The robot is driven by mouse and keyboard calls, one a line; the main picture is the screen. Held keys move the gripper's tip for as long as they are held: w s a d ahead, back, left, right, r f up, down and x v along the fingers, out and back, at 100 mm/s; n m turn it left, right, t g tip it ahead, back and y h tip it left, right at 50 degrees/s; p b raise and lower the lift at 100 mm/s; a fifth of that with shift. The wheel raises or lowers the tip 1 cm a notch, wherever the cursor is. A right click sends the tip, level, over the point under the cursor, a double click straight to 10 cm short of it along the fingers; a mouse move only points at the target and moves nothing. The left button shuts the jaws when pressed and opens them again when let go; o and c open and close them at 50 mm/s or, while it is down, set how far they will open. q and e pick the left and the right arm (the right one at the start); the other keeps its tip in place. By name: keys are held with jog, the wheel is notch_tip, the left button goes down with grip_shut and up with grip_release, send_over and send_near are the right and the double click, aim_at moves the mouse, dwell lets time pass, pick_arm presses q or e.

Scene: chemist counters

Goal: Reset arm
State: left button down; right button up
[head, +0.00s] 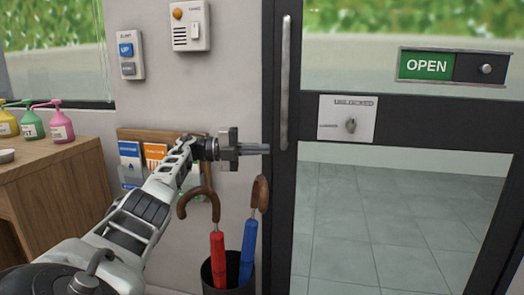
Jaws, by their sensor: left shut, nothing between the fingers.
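My left arm comes in from the lower left of the head view and reaches up and right. My left gripper (262,149) is shut and empty, its tip pointing right. It shows in front of the wall, just left of the door's dark frame. I cannot tell how far it is from the frame. My right gripper is not in view.
A glass door (400,215) has a vertical handle (286,85), an UNLOCKED lock plate (348,119) and an OPEN sign (427,66). Red (217,258) and blue (248,252) umbrellas stand in a dark bin (228,287). A wooden counter (65,190) holds pump bottles (60,124).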

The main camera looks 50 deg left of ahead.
pick_arm(q)
jog(key=v, duration=0.7)
jog(key=shift+b, duration=0.4)
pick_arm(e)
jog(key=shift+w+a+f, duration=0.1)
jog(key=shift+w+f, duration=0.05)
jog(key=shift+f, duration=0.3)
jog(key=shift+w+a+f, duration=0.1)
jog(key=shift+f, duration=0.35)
pick_arm(q)
jog(key=shift+s, duration=0.1)
